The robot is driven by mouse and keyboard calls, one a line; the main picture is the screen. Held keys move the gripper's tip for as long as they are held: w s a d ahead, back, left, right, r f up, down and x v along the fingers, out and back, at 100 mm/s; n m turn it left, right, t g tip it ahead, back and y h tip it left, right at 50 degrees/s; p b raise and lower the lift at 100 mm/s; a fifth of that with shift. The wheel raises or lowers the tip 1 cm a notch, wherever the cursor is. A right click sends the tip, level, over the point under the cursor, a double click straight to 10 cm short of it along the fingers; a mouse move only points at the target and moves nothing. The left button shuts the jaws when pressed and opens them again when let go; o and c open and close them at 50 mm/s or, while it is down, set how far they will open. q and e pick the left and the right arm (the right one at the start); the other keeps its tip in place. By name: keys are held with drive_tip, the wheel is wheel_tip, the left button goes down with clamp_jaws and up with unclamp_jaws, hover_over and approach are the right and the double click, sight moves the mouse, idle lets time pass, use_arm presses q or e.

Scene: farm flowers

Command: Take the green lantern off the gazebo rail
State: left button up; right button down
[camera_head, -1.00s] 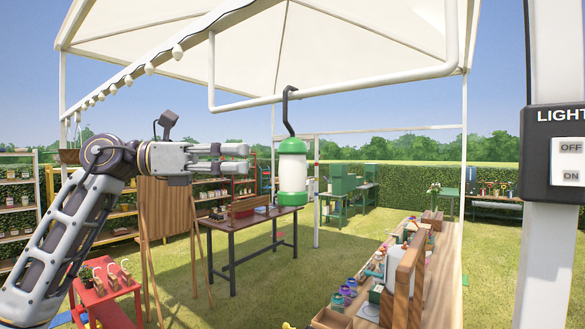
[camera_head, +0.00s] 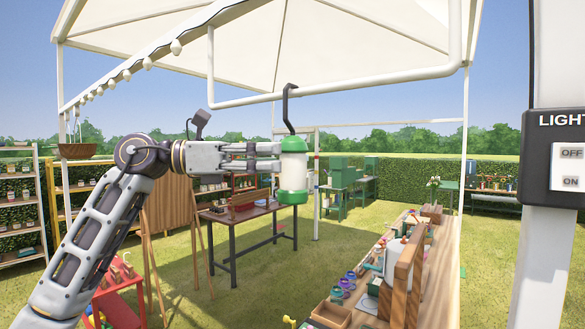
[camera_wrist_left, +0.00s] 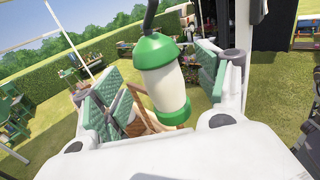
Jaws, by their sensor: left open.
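The green lantern (camera_head: 293,172), with a white middle and green cap and base, hangs upright by a black hook (camera_head: 288,105) from the white gazebo rail (camera_head: 330,83). My left gripper (camera_head: 272,158) has its fingertips at the lantern's left side in the head view. In the left wrist view the lantern (camera_wrist_left: 163,82) stands between the two green-padded fingers of the open gripper (camera_wrist_left: 155,95). Clear gaps show beside it, and I cannot tell whether either finger touches. My right gripper is not in view.
A white post with a light switch box (camera_head: 553,160) stands close at the right. A long wooden table (camera_head: 440,270) with pots and jars runs below right. A dark-legged table (camera_head: 240,215) stands behind the lantern. A red stand (camera_head: 120,300) is at lower left.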

sight(293, 154)
use_arm(q)
drive_tip(key=shift+w+d+r+p, duration=0.1)
drive_tip(key=shift+w+d+p, duration=0.1)
drive_tip(key=shift+d+p, duration=0.4)
drive_tip(key=shift+w+d+r+p, duration=0.1)
drive_tip(key=shift+w+d+p, duration=0.05)
drive_tip(key=shift+d, duration=0.7)
drive_tip(key=shift+w+d+f, duration=0.1)
drive_tip(key=shift+w+d, duration=0.05)
drive_tip(key=shift+d, duration=0.85)
drive_tip(key=c, duration=1.2)
